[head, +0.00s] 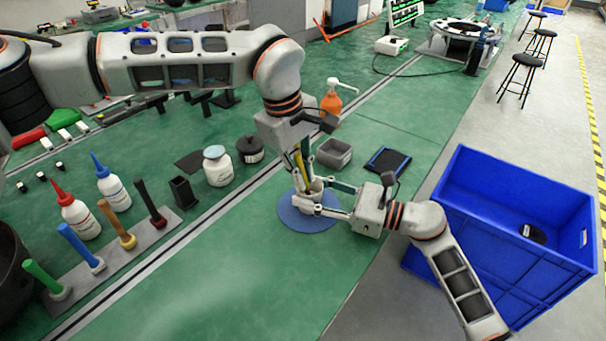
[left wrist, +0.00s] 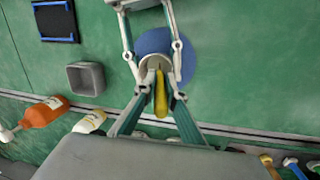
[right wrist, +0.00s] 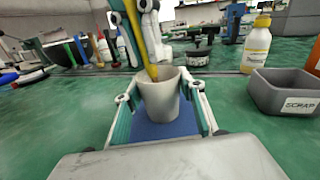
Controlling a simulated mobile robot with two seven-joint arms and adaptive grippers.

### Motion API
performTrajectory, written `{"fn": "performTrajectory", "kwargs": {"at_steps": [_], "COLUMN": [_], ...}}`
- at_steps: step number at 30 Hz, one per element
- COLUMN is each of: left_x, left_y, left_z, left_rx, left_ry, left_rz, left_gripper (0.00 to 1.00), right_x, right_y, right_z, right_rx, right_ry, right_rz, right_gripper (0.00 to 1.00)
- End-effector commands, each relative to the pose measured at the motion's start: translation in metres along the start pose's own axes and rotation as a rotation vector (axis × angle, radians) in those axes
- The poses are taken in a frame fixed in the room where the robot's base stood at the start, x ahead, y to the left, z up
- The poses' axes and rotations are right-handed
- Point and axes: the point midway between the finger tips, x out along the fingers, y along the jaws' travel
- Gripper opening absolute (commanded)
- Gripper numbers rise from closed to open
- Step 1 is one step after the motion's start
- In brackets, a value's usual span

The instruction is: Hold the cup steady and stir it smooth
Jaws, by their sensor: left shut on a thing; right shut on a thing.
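A pale cup (head: 316,186) stands on a round blue mat (head: 291,217); it shows close up in the right wrist view (right wrist: 160,100). My right gripper (head: 318,199) is shut around the cup from the side, one finger on each side of the wall. My left gripper (head: 303,172) points down above the cup and is shut on a yellow stirring stick (left wrist: 161,95). The stick's lower end is inside the cup, tilted, as the right wrist view shows (right wrist: 134,35).
A grey scrap bin (right wrist: 287,95) and a blue-edged dark tray (head: 388,161) lie beyond the mat. An orange pump bottle (head: 331,103) stands behind. Coloured-handled tools on a plate (head: 110,262) and white bottles (head: 75,213) are at left. A blue crate (head: 480,262) stands right.

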Motion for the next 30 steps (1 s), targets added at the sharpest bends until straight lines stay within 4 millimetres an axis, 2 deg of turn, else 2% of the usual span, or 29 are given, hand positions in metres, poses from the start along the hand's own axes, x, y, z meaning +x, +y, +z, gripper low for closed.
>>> {"fn": "performTrajectory", "kwargs": {"at_steps": [13,30], "left_x": [-0.003,-0.043], "left_y": [0.000,-0.001], "left_z": [-0.002,-0.002], "left_rx": [0.001,0.001], "left_ry": [0.000,0.000], "left_rz": [0.001,0.001], "left_gripper": [0.00,0.00], "right_x": [0.000,0.000], "right_y": [0.000,0.000], "right_z": [-0.001,-0.001], "right_rx": [0.001,0.001], "right_ry": [0.001,0.001], "right_rz": [0.001,0.001], "right_gripper": [0.18,0.18]}}
